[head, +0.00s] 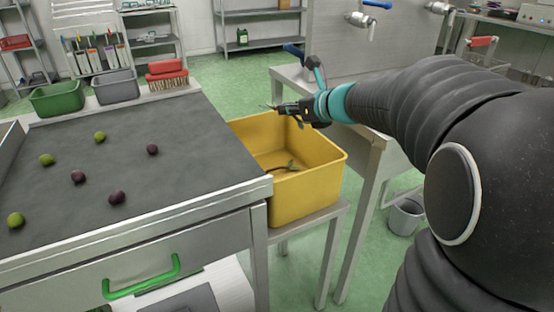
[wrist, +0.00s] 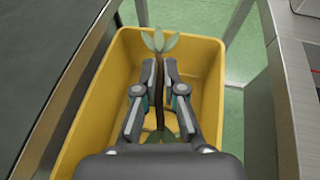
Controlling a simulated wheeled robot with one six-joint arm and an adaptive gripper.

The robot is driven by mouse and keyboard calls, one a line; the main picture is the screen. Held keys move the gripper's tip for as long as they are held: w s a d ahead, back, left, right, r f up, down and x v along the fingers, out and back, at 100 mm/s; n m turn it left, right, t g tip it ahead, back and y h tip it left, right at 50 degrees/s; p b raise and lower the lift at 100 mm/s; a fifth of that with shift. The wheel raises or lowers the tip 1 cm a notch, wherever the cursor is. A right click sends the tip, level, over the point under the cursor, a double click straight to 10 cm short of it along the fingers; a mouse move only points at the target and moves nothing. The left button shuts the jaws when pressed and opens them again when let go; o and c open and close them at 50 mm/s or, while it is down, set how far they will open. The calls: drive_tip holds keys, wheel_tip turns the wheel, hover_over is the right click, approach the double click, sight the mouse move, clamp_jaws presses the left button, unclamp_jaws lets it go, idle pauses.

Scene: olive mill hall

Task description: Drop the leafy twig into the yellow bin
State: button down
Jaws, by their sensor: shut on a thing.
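The yellow bin (head: 318,188) stands on a low stand to the right of the sorting table. It also fills the middle of the wrist view (wrist: 92,105). My gripper (head: 283,108) is above the bin, near its back rim. In the wrist view my gripper (wrist: 160,78) is shut on the leafy twig (wrist: 160,43), with pale green leaves beyond the fingertips and a dark stem between them. More leaves show between the finger links. In the head view a dark stem with a green leaf (head: 291,165) shows inside the bin, low down.
The grey sorting table (head: 130,160) holds several green and dark olives. A green tray (head: 57,98), a grey tray (head: 115,87) and a red brush (head: 167,73) stand at its back. A steel bench (head: 300,76) stands right of the bin. A bucket (head: 406,216) is on the floor.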

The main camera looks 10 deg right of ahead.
drive_tip(key=shift+f+b, duration=0.5)
drive_tip(key=shift+f, duration=2.25)
drive_tip(key=c, duration=1.2)
unclamp_jaws()
drive_tip(key=shift+s, duration=0.1)
drive_tip(key=v, duration=1.2)
drive_tip(key=shift+s, duration=0.1)
